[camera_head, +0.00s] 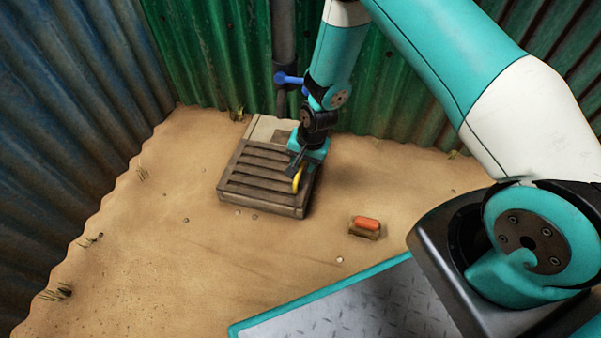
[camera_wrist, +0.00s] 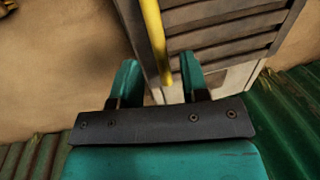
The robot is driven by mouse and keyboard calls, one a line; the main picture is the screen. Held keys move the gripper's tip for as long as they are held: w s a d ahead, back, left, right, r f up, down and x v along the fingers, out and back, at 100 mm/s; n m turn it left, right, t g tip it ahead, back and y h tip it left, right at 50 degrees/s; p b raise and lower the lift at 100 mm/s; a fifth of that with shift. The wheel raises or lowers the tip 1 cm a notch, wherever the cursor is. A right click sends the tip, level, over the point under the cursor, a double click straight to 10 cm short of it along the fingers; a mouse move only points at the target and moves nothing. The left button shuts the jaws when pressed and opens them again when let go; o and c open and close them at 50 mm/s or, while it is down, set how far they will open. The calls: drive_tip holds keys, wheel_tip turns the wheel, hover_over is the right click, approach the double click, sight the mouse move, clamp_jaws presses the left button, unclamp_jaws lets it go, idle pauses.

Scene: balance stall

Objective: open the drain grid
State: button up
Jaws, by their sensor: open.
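The drain grid (camera_head: 252,176) is a dark slatted panel lying flat over a low box on the sand, with a pale slab (camera_head: 264,129) showing behind it. A yellow handle (camera_head: 298,179) stands at its right edge. My gripper (camera_head: 295,169) points down over that edge, at the handle. In the wrist view my gripper (camera_wrist: 160,78) is open, and the yellow bar (camera_wrist: 154,38) reaches down between the fingers, nearer the right one. The slats (camera_wrist: 225,38) show beyond it. I cannot tell whether a finger touches the bar.
A grey pipe (camera_head: 283,45) with a blue valve handle (camera_head: 288,79) stands behind the slab by the green corrugated wall (camera_head: 212,60). A blue corrugated wall (camera_head: 70,130) is at left. An orange-topped brush-like block (camera_head: 367,223) lies to the right. Sand in front is mostly clear.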

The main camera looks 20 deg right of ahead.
drive_tip(key=shift+w+a+f+b, duration=0.15)
drive_tip(key=shift+f+b, duration=0.25)
drive_tip(key=shift+f, duration=0.75)
drive_tip(key=shift+r, duration=0.1)
clamp_jaws()
